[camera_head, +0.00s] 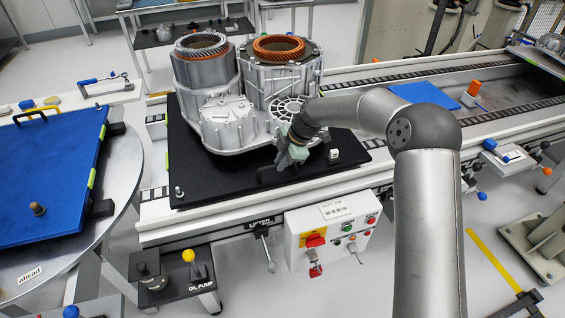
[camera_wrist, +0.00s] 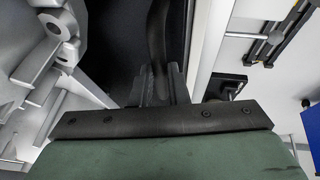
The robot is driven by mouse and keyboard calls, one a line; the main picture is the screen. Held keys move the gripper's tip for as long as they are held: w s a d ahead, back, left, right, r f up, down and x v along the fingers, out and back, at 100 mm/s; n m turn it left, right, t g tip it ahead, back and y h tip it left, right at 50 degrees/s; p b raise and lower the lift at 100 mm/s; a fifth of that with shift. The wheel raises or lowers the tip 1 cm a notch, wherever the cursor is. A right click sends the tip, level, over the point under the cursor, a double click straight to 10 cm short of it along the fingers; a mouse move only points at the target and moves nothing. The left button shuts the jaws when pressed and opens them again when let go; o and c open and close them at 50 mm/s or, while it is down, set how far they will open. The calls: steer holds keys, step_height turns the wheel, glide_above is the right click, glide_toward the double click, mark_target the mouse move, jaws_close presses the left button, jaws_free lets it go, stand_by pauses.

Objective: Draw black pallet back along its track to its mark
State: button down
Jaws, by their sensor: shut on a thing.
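The black pallet (camera_head: 205,180) lies on the conveyor track and carries a grey stator housing (camera_head: 228,122). My gripper (camera_head: 285,165) is at the pallet's front edge, beside the housing. In the wrist view my gripper's fingers (camera_wrist: 158,88) are shut on a black handle (camera_wrist: 160,35) of the pallet. The black pallet surface (camera_wrist: 112,50) shows beside the handle. In the head view my wrist hides much of the grip.
A blue board (camera_head: 50,180) lies on a round turntable (camera_head: 122,165) at left. The track (camera_head: 420,75) runs on to the upper right, with a blue plate (camera_head: 423,95) on it. A control box (camera_head: 333,232) and a lifter lever (camera_head: 268,250) stand at the front.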

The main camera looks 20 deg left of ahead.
steer(key=c, duration=1.4)
jaws_free()
steer(key=b+v, duration=0.2)
steer(key=v, duration=1.5)
steer(key=shift+r+b, duration=0.25)
steer(key=shift+b, duration=0.05)
steer(key=s+d+f+m+h, duration=0.1)
steer(key=s+d+f+m, duration=0.1)
steer(key=s+d+m, duration=0.6)
steer(key=s+d+f+m+h, duration=0.2)
steer(key=s+d+m, duration=0.6)
steer(key=s, duration=0.7)
steer(key=s+d+f+m+t+h, duration=0.1)
steer(key=s+d+f+m+h, duration=0.1)
steer(key=s+d+m, duration=0.6)
steer(key=s+d, duration=0.1)
steer(key=s, duration=0.2)
steer(key=shift+s+d+f+m, duration=0.25)
steer(key=shift+s+d+m, duration=0.05)
steer(key=shift+m, duration=0.1)
